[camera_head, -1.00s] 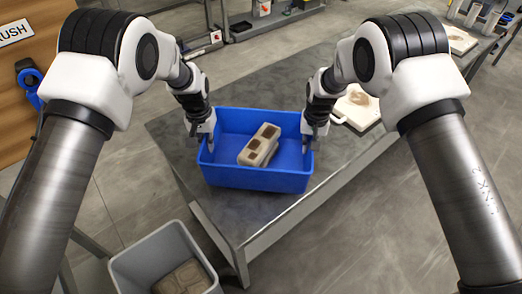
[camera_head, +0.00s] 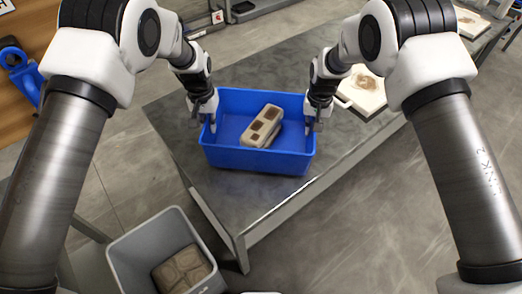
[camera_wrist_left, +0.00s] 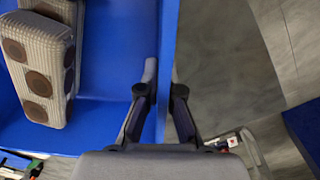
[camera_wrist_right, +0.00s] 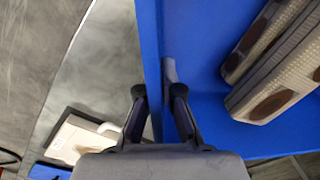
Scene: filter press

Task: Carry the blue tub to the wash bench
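The blue tub (camera_head: 262,161) sits at the grey metal table, and I cannot tell whether it touches the top. Tan filter-like blocks with dark round patches (camera_head: 262,126) lie inside it. My left gripper (camera_head: 211,122) is at the tub's left wall, with one finger inside and one outside; the left wrist view shows its fingers (camera_wrist_left: 164,92) closed on the wall. My right gripper (camera_head: 312,122) straddles the right wall, and the right wrist view shows its fingers (camera_wrist_right: 158,92) closed on it too. The tub looks level. The wash bench cannot be identified.
The metal table (camera_head: 225,195) has bare surface around the tub. A grey bin (camera_head: 128,252) with a tan block stands on the floor at lower left. A white tray (camera_head: 362,92) lies right of the tub. Open floor lies at right.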

